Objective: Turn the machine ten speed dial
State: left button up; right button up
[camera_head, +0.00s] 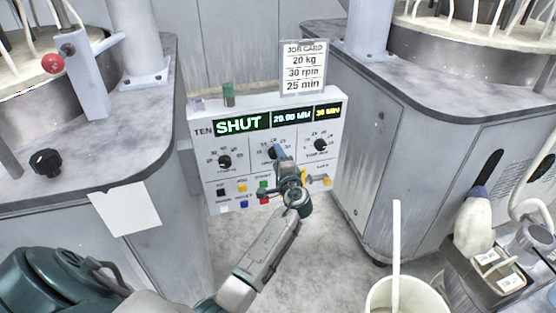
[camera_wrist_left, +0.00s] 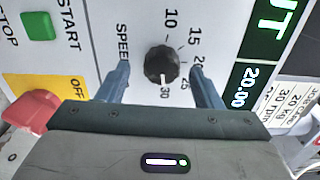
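The machine ten panel (camera_head: 196,132) is white, with "TEN" beside a green "SHUT" display (camera_head: 238,124). In the left wrist view the speed dial (camera_wrist_left: 161,65) is a black knob with a white mark towards 30. Its scale shows 10, 15, 20, 25 and 30. My left gripper (camera_wrist_left: 160,72) is open, with one finger on each side of the dial; whether they touch it I cannot tell. In the head view my left gripper (camera_head: 276,153) is at the middle dial and partly hides it. My right gripper is not in view.
A job card (camera_head: 303,67) above the panel reads 20 kg, 30 rpm, 25 min. Other dials sit left (camera_head: 224,161) and right (camera_head: 320,145). A red button (camera_wrist_left: 30,110) and a green START button (camera_wrist_left: 38,26) lie near the gripper. Grey machine cabinets (camera_head: 375,130) flank the panel.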

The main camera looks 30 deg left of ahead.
pick_arm(q)
jog(key=shift+s+d, duration=0.2)
jog(key=shift+d, duration=0.05)
jog(key=b+v, duration=0.1)
jog(key=v, duration=0.9)
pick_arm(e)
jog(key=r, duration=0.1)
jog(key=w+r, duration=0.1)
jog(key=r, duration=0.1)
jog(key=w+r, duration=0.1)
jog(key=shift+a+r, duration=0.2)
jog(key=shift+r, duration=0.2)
pick_arm(q)
jog(key=shift+s, duration=0.1)
